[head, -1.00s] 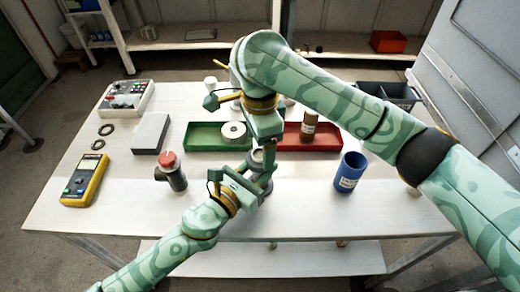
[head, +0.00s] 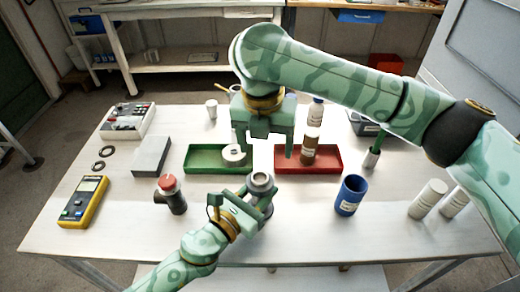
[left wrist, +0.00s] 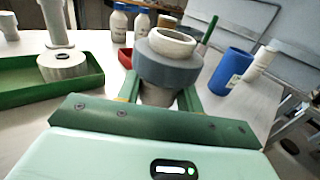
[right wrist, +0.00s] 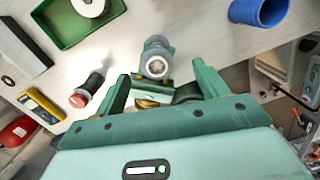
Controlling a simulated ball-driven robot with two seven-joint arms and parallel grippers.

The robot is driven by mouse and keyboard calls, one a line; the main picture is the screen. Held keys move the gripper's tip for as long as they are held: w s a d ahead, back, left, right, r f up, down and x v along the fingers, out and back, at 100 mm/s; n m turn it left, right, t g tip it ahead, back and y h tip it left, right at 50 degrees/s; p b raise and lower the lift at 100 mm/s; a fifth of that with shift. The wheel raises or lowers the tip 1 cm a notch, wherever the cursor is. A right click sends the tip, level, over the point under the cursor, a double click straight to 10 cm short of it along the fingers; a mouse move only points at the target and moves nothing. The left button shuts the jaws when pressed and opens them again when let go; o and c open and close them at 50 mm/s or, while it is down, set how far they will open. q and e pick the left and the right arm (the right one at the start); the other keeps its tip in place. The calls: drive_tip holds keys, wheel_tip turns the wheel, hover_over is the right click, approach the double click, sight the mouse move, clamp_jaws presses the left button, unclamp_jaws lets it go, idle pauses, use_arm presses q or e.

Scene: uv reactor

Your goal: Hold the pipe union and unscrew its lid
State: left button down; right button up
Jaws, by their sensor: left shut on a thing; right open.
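The grey pipe union (head: 262,186) stands near the middle of the front half of the table. My left gripper (head: 258,198) is shut around its body from the front left. In the left wrist view the union (left wrist: 168,68) shows a wide dark grey collar with a pale ring on top. I cannot tell the lid's edge from the body. My right gripper (head: 264,152) is open, fingers pointing down, above and behind the union, apart from it. In the right wrist view the union's round top (right wrist: 157,66) shows in the gap beyond the open fingers.
A green tray (head: 205,168) with a white roll and a red tray (head: 322,169) with a brown bottle lie behind. A yellow meter (head: 83,203) lies far left. The table's front edge is close.

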sight(260, 177)
drive_tip(key=m, duration=0.6)
drive_tip(key=shift+s+a+f+m, duration=0.1)
drive_tip(key=shift+s+m, duration=0.05)
drive_tip(key=shift+m, duration=0.25)
drive_tip(key=m, duration=0.6)
drive_tip(key=shift+s+a+f+g, duration=0.15)
drive_tip(key=shift+s+g, duration=0.1)
drive_tip(key=shift+g, duration=0.05)
drive_tip(key=m, duration=0.6)
drive_tip(key=shift+s+a+f, duration=0.1)
drive_tip(key=shift+s+a, duration=0.1)
drive_tip(key=m, duration=0.5)
drive_tip(key=shift+s+a+y, duration=0.1)
drive_tip(key=shift+y, duration=0.2)
drive_tip(key=shift+f+m, duration=0.1)
drive_tip(key=shift+m, duration=0.2)
drive_tip(key=shift+f, duration=0.4)
wheel_tip(260, 177, down, 7)
